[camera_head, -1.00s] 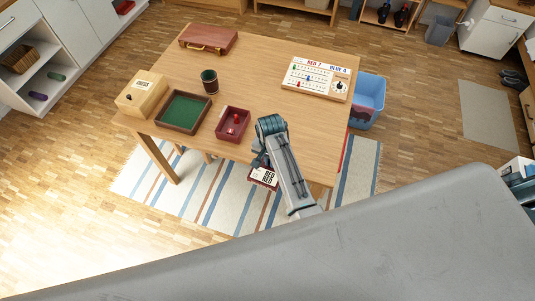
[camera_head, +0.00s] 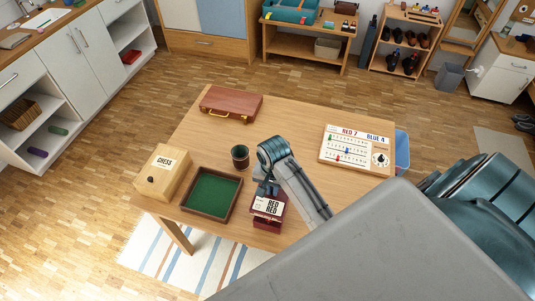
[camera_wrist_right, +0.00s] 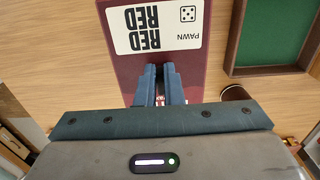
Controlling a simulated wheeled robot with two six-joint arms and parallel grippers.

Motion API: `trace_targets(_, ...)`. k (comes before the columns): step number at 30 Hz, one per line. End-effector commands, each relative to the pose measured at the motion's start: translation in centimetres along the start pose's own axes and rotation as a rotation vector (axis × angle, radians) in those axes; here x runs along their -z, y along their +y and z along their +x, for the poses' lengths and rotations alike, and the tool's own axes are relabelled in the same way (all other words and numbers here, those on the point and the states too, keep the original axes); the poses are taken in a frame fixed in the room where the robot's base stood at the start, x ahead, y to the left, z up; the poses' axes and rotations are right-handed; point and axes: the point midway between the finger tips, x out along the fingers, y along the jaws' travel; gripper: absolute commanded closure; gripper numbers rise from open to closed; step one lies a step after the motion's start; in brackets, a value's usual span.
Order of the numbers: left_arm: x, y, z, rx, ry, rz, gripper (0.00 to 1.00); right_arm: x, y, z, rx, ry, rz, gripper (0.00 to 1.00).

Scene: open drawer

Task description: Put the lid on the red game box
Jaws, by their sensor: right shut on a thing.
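The lid (camera_head: 268,207) is dark red with a white "RED RED" label and a die mark; it also shows large in the right wrist view (camera_wrist_right: 122,68). My right gripper (camera_head: 268,188) is shut on the lid at its edge and holds it over the red game box. In the wrist view the two fingers (camera_wrist_right: 160,85) are close together at the lid. The red game box (camera_head: 267,226) stands near the table's front edge, mostly hidden under the lid; its front part shows below it. I cannot tell whether lid and box touch. My left gripper is not in view.
A green-lined tray (camera_head: 211,195) stands close left of the box, with a dark cup (camera_head: 240,158) behind it. A wooden chess box (camera_head: 163,174) is at the left, a brown case (camera_head: 231,104) at the back, and a scoreboard (camera_head: 357,149) at the right. The table (camera_head: 300,115) is clear between them.

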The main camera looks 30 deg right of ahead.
Motion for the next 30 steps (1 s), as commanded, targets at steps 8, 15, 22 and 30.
trace_targets(8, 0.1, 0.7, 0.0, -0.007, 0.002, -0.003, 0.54, 0.0, 0.0, 2.7, -0.002, -0.001, 0.0, 1.0)
trace_targets(15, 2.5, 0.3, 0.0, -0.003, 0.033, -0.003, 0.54, 0.0, 0.0, 4.7, -0.001, 0.0, -0.001, 1.0)
trace_targets(22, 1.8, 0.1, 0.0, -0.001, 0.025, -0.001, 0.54, 0.0, 0.0, 5.6, -0.001, 0.0, -0.001, 1.0)
trace_targets(30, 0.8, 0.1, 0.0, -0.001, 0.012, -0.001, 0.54, 0.0, 0.0, 5.7, 0.0, 0.001, -0.001, 1.0)
